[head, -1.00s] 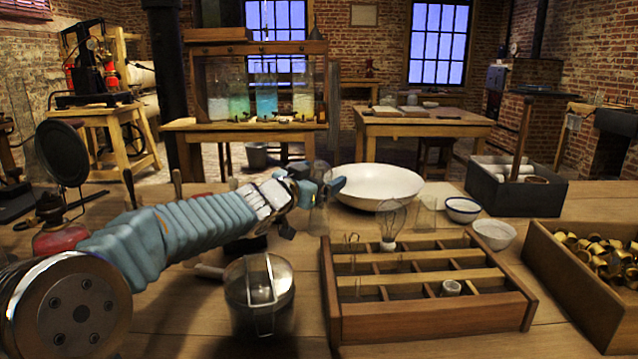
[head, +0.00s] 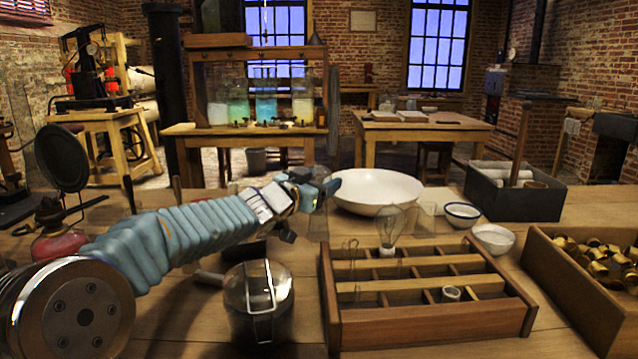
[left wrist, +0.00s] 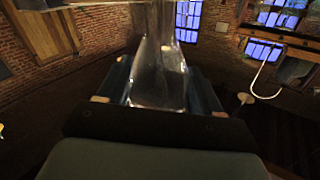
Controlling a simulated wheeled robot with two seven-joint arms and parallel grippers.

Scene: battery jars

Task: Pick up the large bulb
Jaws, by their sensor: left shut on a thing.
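My left gripper (head: 322,188) reaches in from the left, above the table and near the white basin. It is shut on a clear glass thing, which I take to be the large bulb (left wrist: 158,75). In the left wrist view the glass stands between the two fingers, and its far end runs out of the top of the picture. In the head view the glass is faint and partly hidden by the gripper. Another clear bulb (head: 391,224) stands upright in the divided wooden tray (head: 430,328). My right gripper is not in view.
A white basin (head: 376,191) stands just behind my gripper. Two small bowls (head: 462,214) are to its right. A lidded glass jar (head: 258,300) is at the front. A grey box (head: 515,200) and a crate of brass pieces (head: 570,298) are at the right.

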